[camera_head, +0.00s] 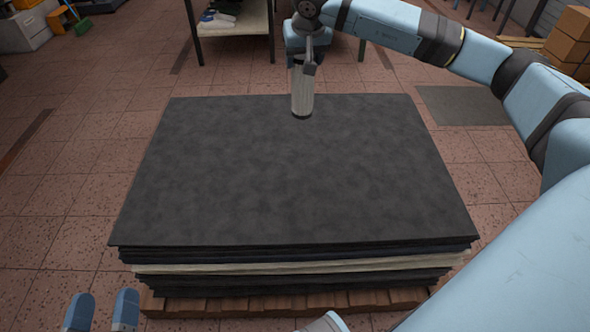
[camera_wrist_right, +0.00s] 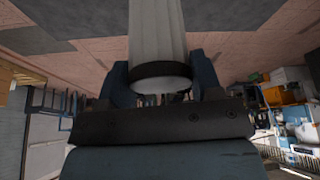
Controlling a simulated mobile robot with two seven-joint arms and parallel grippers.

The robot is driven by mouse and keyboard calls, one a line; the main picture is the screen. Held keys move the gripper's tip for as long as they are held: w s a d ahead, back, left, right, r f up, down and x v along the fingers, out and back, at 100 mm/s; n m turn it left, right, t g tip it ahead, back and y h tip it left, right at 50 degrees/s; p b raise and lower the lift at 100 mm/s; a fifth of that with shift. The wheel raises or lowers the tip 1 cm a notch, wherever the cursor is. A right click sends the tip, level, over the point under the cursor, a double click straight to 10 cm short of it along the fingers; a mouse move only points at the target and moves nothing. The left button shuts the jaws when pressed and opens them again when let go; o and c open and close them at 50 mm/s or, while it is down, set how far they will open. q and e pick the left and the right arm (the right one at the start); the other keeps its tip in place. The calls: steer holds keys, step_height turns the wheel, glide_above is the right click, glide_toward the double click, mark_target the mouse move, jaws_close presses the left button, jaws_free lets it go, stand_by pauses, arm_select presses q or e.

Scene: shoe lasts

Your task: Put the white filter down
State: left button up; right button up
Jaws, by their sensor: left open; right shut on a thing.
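The white filter (camera_head: 302,92) is a pale, upright cylinder with a dark lower rim, at the far edge of the dark sheet stack (camera_head: 290,170) in the head view. My right gripper (camera_head: 304,62) is shut on its upper part. I cannot tell whether its lower end touches the top sheet or hangs just above it. In the right wrist view the filter (camera_wrist_right: 158,38) runs up between the fingers of my right gripper (camera_wrist_right: 158,85), with a dark band at its near end. My left gripper (camera_head: 103,312) is open and empty at the bottom left, in front of the stack.
The stack's top is flat and bare, and it rests on a wooden pallet (camera_head: 280,304). A table (camera_head: 235,24) with shoes stands behind it. Cardboard boxes (camera_head: 570,40) are at the far right. Tiled floor lies open to the left.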

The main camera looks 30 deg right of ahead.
mark_target(307, 111)
steer(key=shift+m, duration=0.3)
steer(key=f+b, duration=0.2)
steer(key=f, duration=0.3)
steer(key=d+f+b, duration=0.1)
steer(key=f+b, duration=0.1)
steer(key=f, duration=0.4)
steer(key=w+d+f+b, duration=0.1)
steer(key=f+b, duration=0.2)
steer(key=f, duration=0.3)
steer(key=shift+d, duration=0.1)
arm_select(q)
step_height(307, 111, down, 9)
steer(key=m+g+b, duration=0.1)
steer(key=g+b, duration=0.1)
steer(key=shift+d+r+m+h, duration=0.15)
steer(key=shift+d+m+h, duration=0.15)
steer(key=shift+d, duration=0.05)
arm_select(e)
step_height(307, 111, down, 5)
steer(key=shift+f, duration=0.1)
arm_select(q)
steer(key=shift+w, duration=0.1)
arm_select(e)
steer(key=o, duration=1.4)
steer(key=shift+f, duration=0.1)
